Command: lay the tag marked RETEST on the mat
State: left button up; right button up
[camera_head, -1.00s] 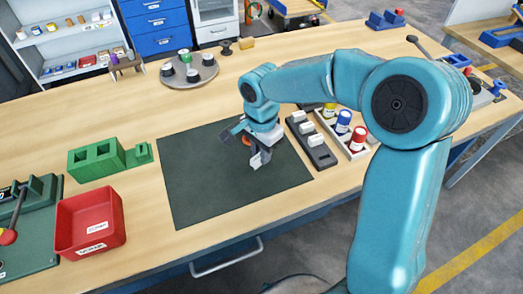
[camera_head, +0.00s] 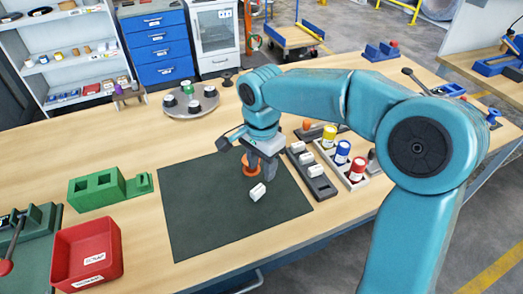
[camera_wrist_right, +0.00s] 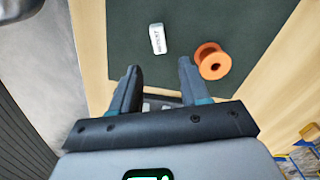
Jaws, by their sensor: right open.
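The white tag (camera_head: 257,192) lies on the dark green mat (camera_head: 205,225), near its right side. In the right wrist view the same tag (camera_wrist_right: 158,39) shows dark lettering on its face, too small to read surely. My right gripper (camera_head: 262,168) is open and empty, above the mat and just behind the tag. In the right wrist view its fingers (camera_wrist_right: 160,68) are spread, with the tag ahead of them and apart from them. My left gripper is not in view.
An orange spool (camera_head: 250,167) stands on the mat close to my right fingers. A dark rack (camera_head: 322,187) with white tags and a tray of coloured bottles (camera_head: 343,153) stand right of the mat. A red bin (camera_head: 88,254) and green block (camera_head: 97,188) are left. The mat's left half is clear.

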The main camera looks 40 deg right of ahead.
notch_tip(320, 180, up, 5)
jog(key=shift+r, duration=0.1)
dwell(0.6)
